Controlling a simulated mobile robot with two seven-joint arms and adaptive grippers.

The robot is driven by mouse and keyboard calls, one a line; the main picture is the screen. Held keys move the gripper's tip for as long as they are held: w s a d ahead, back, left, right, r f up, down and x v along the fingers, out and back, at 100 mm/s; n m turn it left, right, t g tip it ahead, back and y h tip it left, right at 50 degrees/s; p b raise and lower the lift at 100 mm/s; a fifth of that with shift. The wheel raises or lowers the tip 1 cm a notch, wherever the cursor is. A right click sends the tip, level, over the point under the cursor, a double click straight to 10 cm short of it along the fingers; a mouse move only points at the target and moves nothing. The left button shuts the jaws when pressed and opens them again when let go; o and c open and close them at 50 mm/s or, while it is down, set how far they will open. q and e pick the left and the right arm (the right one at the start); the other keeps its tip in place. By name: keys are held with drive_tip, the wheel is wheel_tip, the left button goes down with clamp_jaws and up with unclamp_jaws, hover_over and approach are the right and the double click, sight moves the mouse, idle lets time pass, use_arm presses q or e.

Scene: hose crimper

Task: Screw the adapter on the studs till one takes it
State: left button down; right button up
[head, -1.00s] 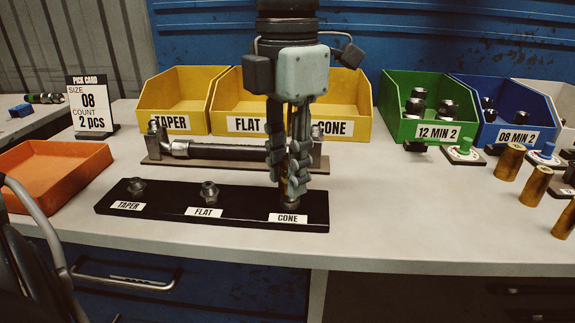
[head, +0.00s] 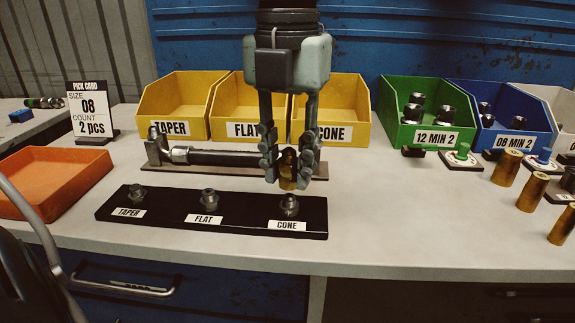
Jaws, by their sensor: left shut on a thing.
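My left gripper (head: 288,177) points straight down and is shut on a brass-coloured adapter (head: 288,166). The adapter is upright between the two fingers, above and slightly behind the cone stud (head: 289,204); it looks clear of it. The black stud plate (head: 247,215) lies near the bench's front edge. It carries three bare upright studs labelled from left to right: the taper stud (head: 136,192), the flat stud (head: 209,199) and the cone stud. My right gripper is not in view.
A hose assembly (head: 220,158) on a brown base lies behind the plate, partly hidden by my fingers. Yellow bins labelled TAPER (head: 172,108), FLAT and CONE (head: 355,110) stand behind. An orange tray (head: 60,180) is at left; brass cylinders (head: 507,167) stand at right.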

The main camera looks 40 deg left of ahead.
sight(288, 150)
use_arm(q)
drive_tip(key=shift+r+p, duration=1.05)
drive_tip(key=shift+r, duration=2.05)
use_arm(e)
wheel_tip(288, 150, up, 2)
